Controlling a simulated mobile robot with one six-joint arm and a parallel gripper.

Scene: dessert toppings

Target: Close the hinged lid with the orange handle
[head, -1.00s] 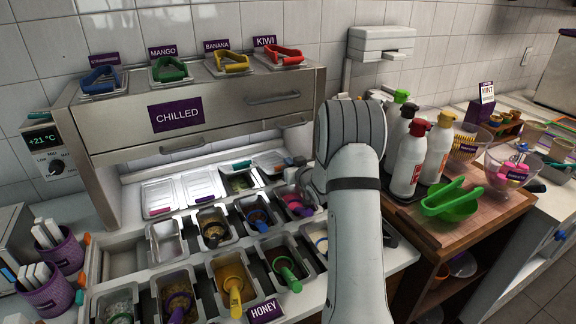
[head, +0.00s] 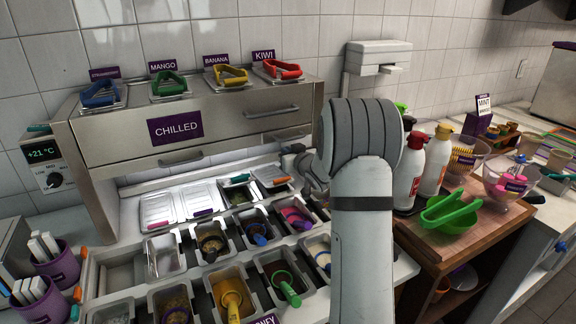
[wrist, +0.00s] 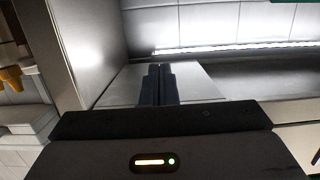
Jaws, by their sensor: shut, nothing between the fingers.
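The lid with the orange handle (head: 282,180) is in the head view, in the back row of the topping counter under the chilled cabinet. It is the rightmost of the lids there. Its pale panel (head: 264,173) shows, but I cannot tell its exact angle. My gripper (head: 303,165) is just right of this lid, partly hidden behind my arm. In the wrist view its dark fingers (wrist: 158,85) are shut together and empty, in front of a pale flat surface. I cannot make out the orange handle in the wrist view, nor whether the fingers touch the lid.
The chilled cabinet (head: 190,128) overhangs the lids from above. Open topping tubs with spoons, such as the yellow one (head: 231,292), stand in front. Sauce bottles (head: 409,165) and a green bowl (head: 451,212) stand to the right, beyond my arm. Purple cups (head: 59,260) are at the left.

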